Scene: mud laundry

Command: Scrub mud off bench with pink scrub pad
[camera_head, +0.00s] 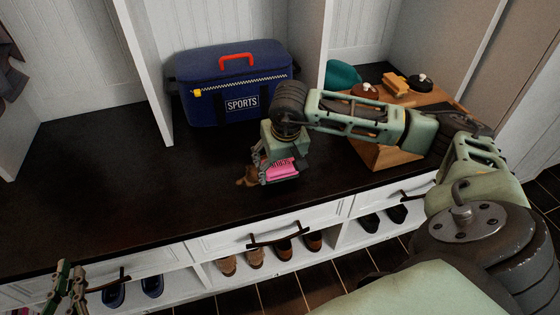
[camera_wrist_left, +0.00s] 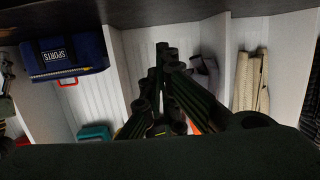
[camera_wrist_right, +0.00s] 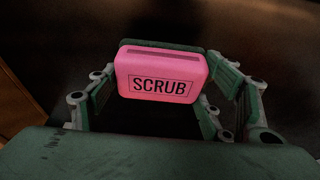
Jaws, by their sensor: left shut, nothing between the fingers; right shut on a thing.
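The dark bench top (camera_head: 90,190) runs across the head view above white drawers. A small brown patch (camera_head: 243,182), which looks like mud, shows on it beside the pad. My right gripper (camera_head: 277,163) is shut on the pink scrub pad (camera_head: 282,170), low over the bench; I cannot tell whether the pad touches it. In the right wrist view the pad (camera_wrist_right: 160,78) sits between the fingers, its "SCRUB" label facing the camera. My left gripper (camera_head: 70,285) is shut and empty at the lower left, in front of the bench; its dark fingers show in the left wrist view (camera_wrist_left: 165,85).
A blue sports bag (camera_head: 225,85) stands at the back of the bench. White dividers (camera_head: 150,70) split the bench. Shoes (camera_head: 270,252) fill cubbies below. The bench's left is clear.

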